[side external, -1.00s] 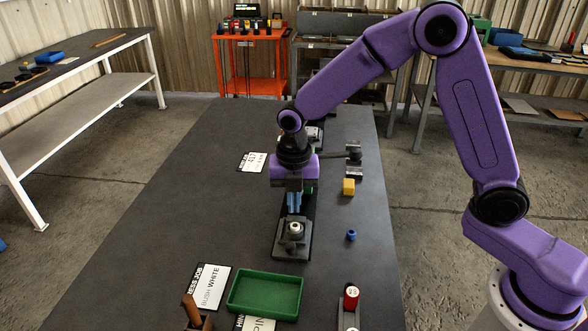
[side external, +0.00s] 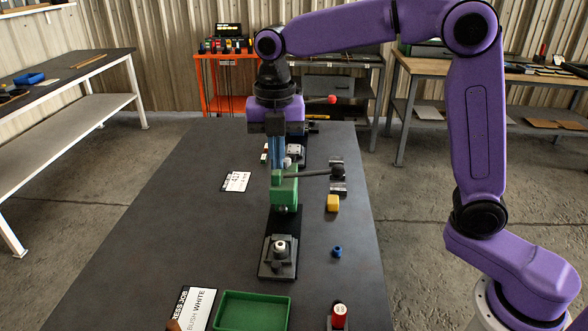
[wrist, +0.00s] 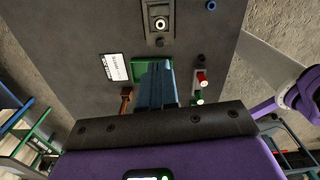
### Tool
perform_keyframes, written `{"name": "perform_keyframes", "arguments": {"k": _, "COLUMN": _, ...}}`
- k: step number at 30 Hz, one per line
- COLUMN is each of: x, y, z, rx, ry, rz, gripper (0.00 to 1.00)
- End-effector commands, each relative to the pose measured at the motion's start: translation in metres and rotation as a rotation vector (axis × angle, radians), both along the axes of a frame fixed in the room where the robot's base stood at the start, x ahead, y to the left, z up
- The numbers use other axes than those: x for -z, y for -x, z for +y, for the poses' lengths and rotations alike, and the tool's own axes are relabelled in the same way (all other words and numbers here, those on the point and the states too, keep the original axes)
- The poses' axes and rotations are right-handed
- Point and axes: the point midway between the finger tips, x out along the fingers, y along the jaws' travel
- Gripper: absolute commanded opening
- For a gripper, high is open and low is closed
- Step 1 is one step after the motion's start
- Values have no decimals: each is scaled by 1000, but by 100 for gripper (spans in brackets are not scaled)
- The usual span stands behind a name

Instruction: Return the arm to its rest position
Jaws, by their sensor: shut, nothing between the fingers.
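My gripper (side external: 277,168) hangs raised over the table, its blue fingers pointing down and together with nothing between them. In the side view the fingers overlap the green press (side external: 285,192) with its dark lever; I cannot tell the exact gap. In the wrist view the shut fingers (wrist: 157,85) cover part of the green tray. A dark fixture (side external: 268,270) stands nearer the camera, with a white ring-shaped bush (side external: 280,246) on it. The bush also shows at the top of the wrist view (wrist: 160,23), apart from the fingers.
The table's left half is mostly clear.

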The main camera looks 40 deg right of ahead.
Motion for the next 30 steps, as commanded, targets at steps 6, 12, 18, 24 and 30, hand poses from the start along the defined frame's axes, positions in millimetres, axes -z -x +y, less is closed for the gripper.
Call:
{"name": "perform_keyframes", "arguments": {"k": 6, "x": 5, "y": 33, "z": -7, "rx": 164, "ry": -2, "rz": -1, "gripper": 0}}
{"name": "perform_keyframes", "arguments": {"k": 12, "x": 17, "y": 83, "z": -21, "rx": 414, "ry": -8, "rz": -5, "gripper": 0}}
{"name": "perform_keyframes", "arguments": {"k": 18, "x": 31, "y": 134, "z": -42, "rx": 666, "ry": -15, "rz": -5, "gripper": 0}}
{"name": "perform_keyframes", "arguments": {"k": 24, "x": 48, "y": 187, "z": -70, "rx": 918, "ry": -22, "rz": -2, "gripper": 0}}
{"name": "perform_keyframes", "arguments": {"k": 30, "x": 66, "y": 238, "z": -100, "rx": 1161, "ry": -27, "rz": 3, "gripper": 0}}
